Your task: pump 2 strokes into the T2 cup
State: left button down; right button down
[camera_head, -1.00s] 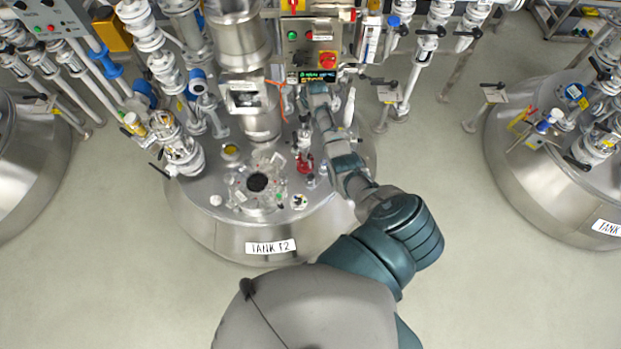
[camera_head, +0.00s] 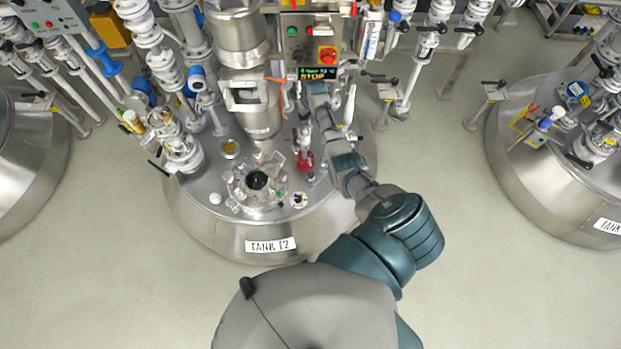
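The tank labelled TANK T2 (camera_head: 215,232) stands in the middle, with fittings on its lid. A small bottle-like item with a white top and red base (camera_head: 304,160) stands on the lid, left of my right arm; it may be the pump. A small round cup with yellow contents (camera_head: 230,149) sits on the left of the lid. I cannot tell which item is the T2 cup. My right arm reaches over the lid from the bottom. Its gripper (camera_head: 314,92) is at the far end, below the display; its fingers are too small to read. My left gripper is out of view.
A round dark opening (camera_head: 257,180) is at the lid's front. White piping crowds both sides. Another tank (camera_head: 540,170) stands right; open floor lies between.

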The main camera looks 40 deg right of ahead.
aim_at(305, 116)
jog(key=shift+s+a+f+b, duration=0.1)
jog(key=shift+f+b, duration=1.15)
jog(key=shift+f, duration=0.8)
jog(key=shift+r, duration=0.15)
notch_tip(305, 116, up, 6)
jog(key=p, duration=0.5)
jog(key=shift+f+p, duration=0.25)
jog(key=shift+p, duration=0.15)
notch_tip(305, 116, up, 3)
jog(key=shift+r+p, duration=0.15)
jog(key=shift+p, duration=1.1)
jog(key=shift+r, duration=1.4)
